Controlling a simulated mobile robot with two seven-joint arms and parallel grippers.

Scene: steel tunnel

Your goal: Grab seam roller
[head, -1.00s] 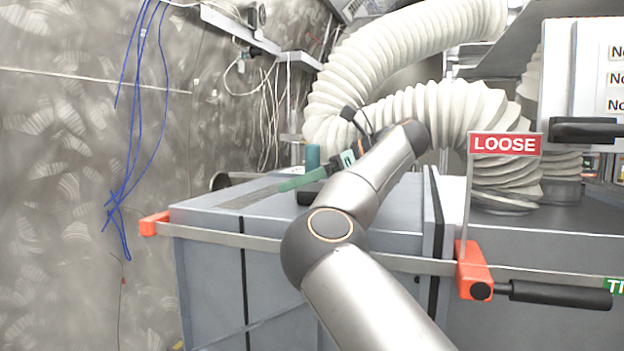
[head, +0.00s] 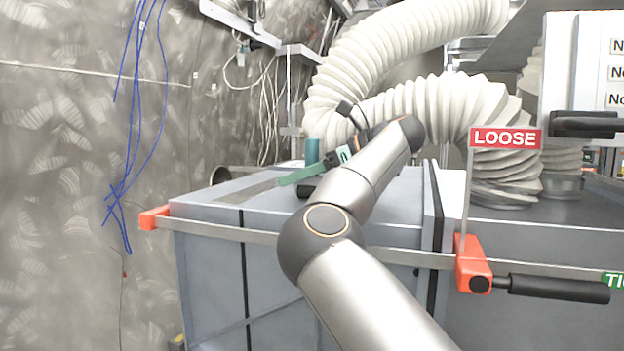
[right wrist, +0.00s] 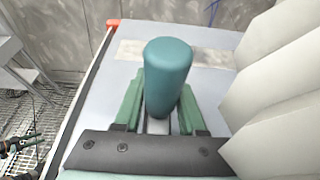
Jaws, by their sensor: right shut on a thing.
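The seam roller shows as a teal, rounded handle (right wrist: 167,75) standing up between the two green fingers of my right gripper (right wrist: 158,112) in the right wrist view. The fingers are shut on it. In the head view the teal handle (head: 312,152) shows above the grey cabinet top, beside the green finger of my right gripper (head: 300,175). My right arm hides part of the gripper there. The roller's lower end is hidden. My left gripper is not in view.
The grey cabinet (head: 210,270) carries an orange clamp (head: 470,265) with a LOOSE sign (head: 505,142) along its front edge. A large white ribbed duct (head: 440,105) rises close behind my arm. Blue wires (head: 135,130) hang at the left wall.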

